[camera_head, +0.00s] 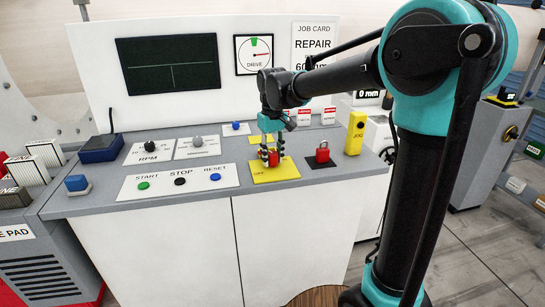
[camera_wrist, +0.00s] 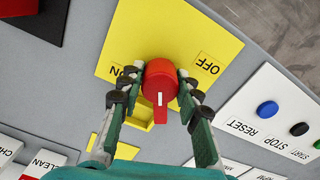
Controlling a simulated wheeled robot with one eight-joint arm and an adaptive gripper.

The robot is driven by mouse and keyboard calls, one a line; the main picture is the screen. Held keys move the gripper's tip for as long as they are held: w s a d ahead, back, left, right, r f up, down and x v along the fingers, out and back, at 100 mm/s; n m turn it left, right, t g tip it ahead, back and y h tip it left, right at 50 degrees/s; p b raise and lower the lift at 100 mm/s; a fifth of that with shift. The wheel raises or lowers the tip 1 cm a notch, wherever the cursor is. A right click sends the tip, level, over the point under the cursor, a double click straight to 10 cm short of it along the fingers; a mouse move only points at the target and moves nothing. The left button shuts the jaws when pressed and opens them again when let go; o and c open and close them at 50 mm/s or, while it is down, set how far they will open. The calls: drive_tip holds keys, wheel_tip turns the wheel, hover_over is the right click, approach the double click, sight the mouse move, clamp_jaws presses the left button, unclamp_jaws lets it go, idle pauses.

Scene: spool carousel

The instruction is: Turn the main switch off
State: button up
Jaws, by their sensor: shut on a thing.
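The main switch is a red rotary knob (camera_wrist: 160,84) with a white mark, on a yellow plate (camera_wrist: 185,30) labelled ON and OFF. In the wrist view the mark points down the picture, not directly at either label. My gripper (camera_wrist: 159,88) has a finger on each side of the knob and is shut on it. In the head view my gripper (camera_head: 271,158) comes down from above onto the yellow plate (camera_head: 285,174). The fingers hide part of the red knob there.
A yellow JOG pendant (camera_head: 355,133) stands farther right. The START, STOP and RESET panel (camera_head: 178,182) lies to the left. A blue box (camera_head: 101,148) is at the back left.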

sight(272, 153)
drive_tip(key=n, duration=1.1)
drive_tip(key=shift+n, duration=0.4)
idle(0.3)
drive_tip(key=o, duration=1.2)
drive_tip(key=shift+c, duration=0.2)
drive_tip(key=shift+r, duration=0.1)
wheel_tip(272, 153, up, 12)
drive_tip(key=shift+s, duration=0.1)
